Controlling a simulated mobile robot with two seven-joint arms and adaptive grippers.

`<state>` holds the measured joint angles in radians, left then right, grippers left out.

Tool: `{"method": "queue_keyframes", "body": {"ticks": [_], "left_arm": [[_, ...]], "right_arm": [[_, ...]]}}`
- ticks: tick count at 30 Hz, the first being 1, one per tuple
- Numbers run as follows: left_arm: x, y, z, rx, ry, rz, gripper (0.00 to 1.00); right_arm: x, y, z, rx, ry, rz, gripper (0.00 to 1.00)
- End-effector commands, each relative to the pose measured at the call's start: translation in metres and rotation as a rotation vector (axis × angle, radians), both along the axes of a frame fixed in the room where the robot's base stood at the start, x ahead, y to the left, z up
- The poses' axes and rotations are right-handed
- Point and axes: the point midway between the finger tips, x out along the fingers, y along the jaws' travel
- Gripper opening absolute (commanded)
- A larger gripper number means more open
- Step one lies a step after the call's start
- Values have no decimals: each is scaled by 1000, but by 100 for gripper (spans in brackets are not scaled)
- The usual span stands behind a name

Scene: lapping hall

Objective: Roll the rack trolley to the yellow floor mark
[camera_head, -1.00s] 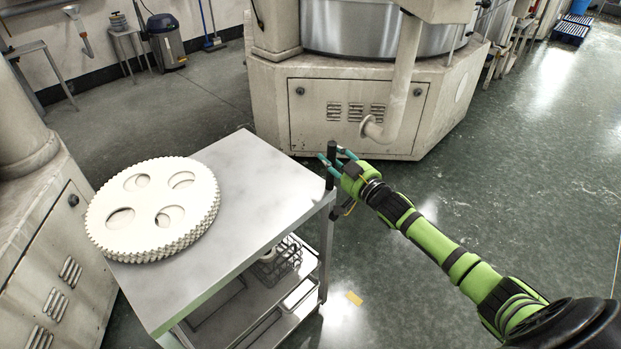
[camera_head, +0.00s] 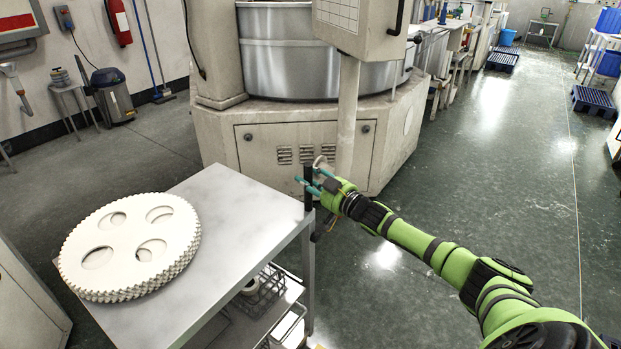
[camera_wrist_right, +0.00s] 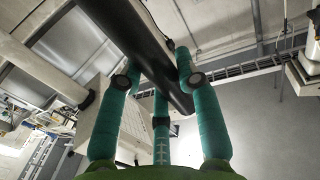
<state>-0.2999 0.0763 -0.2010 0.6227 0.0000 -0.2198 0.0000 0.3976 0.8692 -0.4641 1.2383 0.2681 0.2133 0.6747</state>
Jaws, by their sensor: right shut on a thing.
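The rack trolley (camera_head: 243,196) has a grey metal top and a lower shelf, and stands at the lower left of the head view. A stack of white toothed discs (camera_head: 128,245) lies on its top. My right gripper (camera_head: 308,184) is shut on the trolley's black upright handle at the far right corner. In the right wrist view the teal fingers close around this black handle (camera_wrist_right: 150,48). A sliver of the yellow floor mark (camera_head: 318,346) shows at the bottom edge, beside the trolley. My left gripper is not in view.
A large lapping machine (camera_head: 300,140) stands just beyond the trolley. A cream cabinet (camera_head: 25,310) is close on the left. A vacuum cleaner (camera_head: 112,97) and a small stool (camera_head: 75,98) stand by the back wall. The green floor (camera_head: 480,190) to the right is open.

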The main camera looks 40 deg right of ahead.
Motion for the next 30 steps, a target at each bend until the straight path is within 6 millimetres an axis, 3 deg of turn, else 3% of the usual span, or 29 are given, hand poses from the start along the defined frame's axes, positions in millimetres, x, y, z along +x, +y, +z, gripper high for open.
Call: {"method": "queue_keyframes", "body": {"ticks": [7,8,9,22,30], "left_arm": [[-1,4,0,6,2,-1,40],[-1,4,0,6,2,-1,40],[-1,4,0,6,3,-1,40],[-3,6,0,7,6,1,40],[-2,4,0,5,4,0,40]], "right_arm": [[1,-7,4,-4,-3,-14,0],[1,-7,4,-4,-3,-14,42],[1,-7,4,-4,-3,-14,58],[-3,-4,1,-2,0,-8,59],[-34,-9,-1,-4,4,-7,59]]}}
